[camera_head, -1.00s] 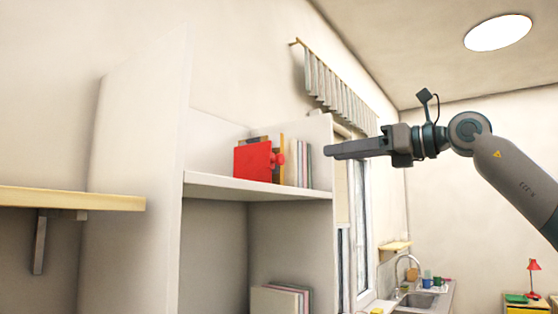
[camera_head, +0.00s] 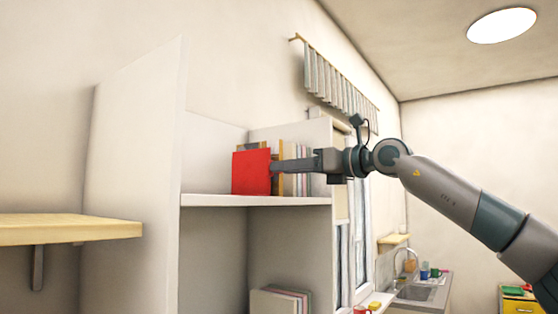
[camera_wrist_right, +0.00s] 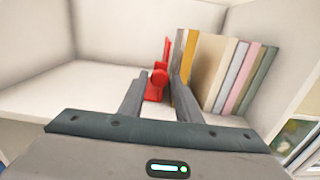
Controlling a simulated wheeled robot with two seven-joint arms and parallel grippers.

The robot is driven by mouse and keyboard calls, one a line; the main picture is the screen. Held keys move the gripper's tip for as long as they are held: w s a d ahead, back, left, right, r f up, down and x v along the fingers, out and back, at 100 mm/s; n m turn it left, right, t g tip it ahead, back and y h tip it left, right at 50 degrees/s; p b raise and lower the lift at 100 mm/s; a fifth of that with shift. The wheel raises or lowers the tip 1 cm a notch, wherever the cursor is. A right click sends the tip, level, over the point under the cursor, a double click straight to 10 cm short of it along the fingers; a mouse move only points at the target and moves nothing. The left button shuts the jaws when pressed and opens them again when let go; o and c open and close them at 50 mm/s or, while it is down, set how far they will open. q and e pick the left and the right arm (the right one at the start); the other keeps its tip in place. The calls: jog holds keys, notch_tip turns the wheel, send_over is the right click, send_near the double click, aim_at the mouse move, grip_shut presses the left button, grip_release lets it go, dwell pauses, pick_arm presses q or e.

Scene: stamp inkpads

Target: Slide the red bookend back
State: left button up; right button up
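The red bookend (camera_head: 251,172) stands upright on the upper shelf (camera_head: 260,200), left of a row of books (camera_head: 295,168). The knob is hidden in the head view. My left gripper is not in view.
The books (camera_wrist_right: 225,75) stand close to the right finger. The shelf surface left of the bookend (camera_wrist_right: 60,92) is bare. A tall white side panel (camera_head: 140,170) bounds the shelf on the left. A wooden wall shelf (camera_head: 70,228) is farther left.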

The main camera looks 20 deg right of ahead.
jog(key=shift+p+x, duration=0.5)
jog(key=shift+x, duration=0.9)
